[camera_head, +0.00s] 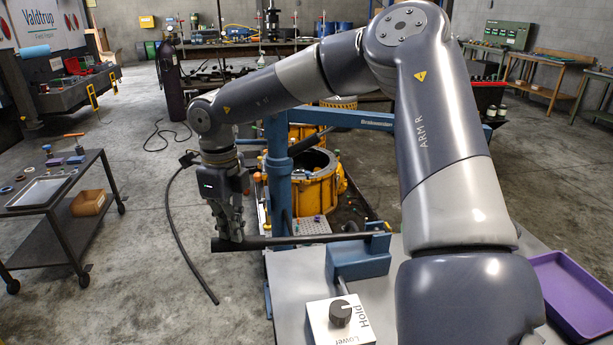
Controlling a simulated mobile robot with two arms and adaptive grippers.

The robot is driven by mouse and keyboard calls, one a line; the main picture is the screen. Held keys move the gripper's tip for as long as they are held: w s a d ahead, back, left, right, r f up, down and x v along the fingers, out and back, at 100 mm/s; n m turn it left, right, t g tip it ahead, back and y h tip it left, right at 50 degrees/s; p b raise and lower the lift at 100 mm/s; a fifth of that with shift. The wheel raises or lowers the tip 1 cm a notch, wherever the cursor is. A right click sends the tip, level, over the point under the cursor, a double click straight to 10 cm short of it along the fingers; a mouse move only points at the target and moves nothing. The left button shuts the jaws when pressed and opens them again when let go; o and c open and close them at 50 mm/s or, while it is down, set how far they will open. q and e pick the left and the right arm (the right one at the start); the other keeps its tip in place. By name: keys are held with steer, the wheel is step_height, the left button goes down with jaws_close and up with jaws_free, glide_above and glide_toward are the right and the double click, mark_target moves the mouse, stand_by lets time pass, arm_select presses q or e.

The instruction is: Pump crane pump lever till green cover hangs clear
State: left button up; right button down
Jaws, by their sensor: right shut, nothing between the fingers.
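The pump lever (290,240) is a dark bar that runs nearly level to the left from the blue pump block (358,262). My right gripper (232,237) is shut and empty, pointing down at the lever's left end; its fingertips look to be against or just above the bar, and contact is hard to tell. The blue crane has a post (279,185) and a boom (360,118) behind my right arm. I cannot make out the green cover; my arm hides part of the area under the boom. A yellow housing (316,188) stands behind the post. My left gripper is out of view.
A white valve box (340,322) with a black knob, marked Hold and Lower, sits near the front. A purple tray (572,290) lies at right. A dark cart (65,215) stands at left. Open floor lies between.

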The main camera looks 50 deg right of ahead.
steer(key=s+d+r+p, duration=0.2)
steer(key=r+p, duration=0.2)
steer(key=r, duration=0.4)
steer(key=s+d+r+p, duration=0.2)
steer(key=r+p, duration=0.3)
steer(key=r, duration=0.3)
steer(key=shift+d+r, duration=0.35)
steer(key=shift+d, duration=0.15)
